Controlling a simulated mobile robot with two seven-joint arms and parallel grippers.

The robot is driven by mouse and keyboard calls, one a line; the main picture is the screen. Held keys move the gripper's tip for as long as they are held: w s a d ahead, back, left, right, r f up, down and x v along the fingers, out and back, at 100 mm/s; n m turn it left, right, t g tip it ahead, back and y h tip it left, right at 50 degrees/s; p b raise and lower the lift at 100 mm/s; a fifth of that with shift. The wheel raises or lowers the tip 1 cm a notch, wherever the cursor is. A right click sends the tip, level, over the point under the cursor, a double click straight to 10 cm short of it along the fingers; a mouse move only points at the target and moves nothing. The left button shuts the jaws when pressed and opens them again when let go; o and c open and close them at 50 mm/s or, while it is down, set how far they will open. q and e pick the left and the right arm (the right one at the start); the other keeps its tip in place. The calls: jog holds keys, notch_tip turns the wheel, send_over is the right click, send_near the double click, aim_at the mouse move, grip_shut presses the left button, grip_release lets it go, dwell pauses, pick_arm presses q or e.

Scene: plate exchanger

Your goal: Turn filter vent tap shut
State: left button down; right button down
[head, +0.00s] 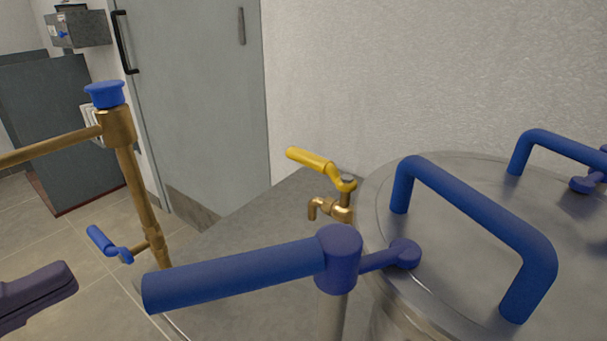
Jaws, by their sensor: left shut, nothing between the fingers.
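A brass tap (343,212) with a small downturned spout stands by the steel vessel. Its yellow lever handle (318,164) points up and left, away from the vessel. A second tap with a small blue lever (107,243) sits low on the brass pipe at the left. No label shows which of them is the filter vent tap. My left gripper (62,284) shows only in part at the left edge, dark, shut and empty. It is left of and below the small blue lever and well apart from the yellow one. My right gripper is out of view.
The steel vessel lid (460,185) carries blue bar handles (475,215). A thick blue clamp handle (240,273) juts left across the foreground. The brass pipe (137,185) with a blue cap (105,94) stands at the left. A grey door (200,100) is behind.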

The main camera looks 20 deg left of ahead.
aim_at(300, 160)
pick_arm(q)
jog(key=x, duration=2.2)
jog(key=shift+w+d+r, duration=0.1)
jog(key=shift+w, duration=0.25)
jog(key=shift+w+d, duration=0.25)
jog(key=shift+w, duration=0.2)
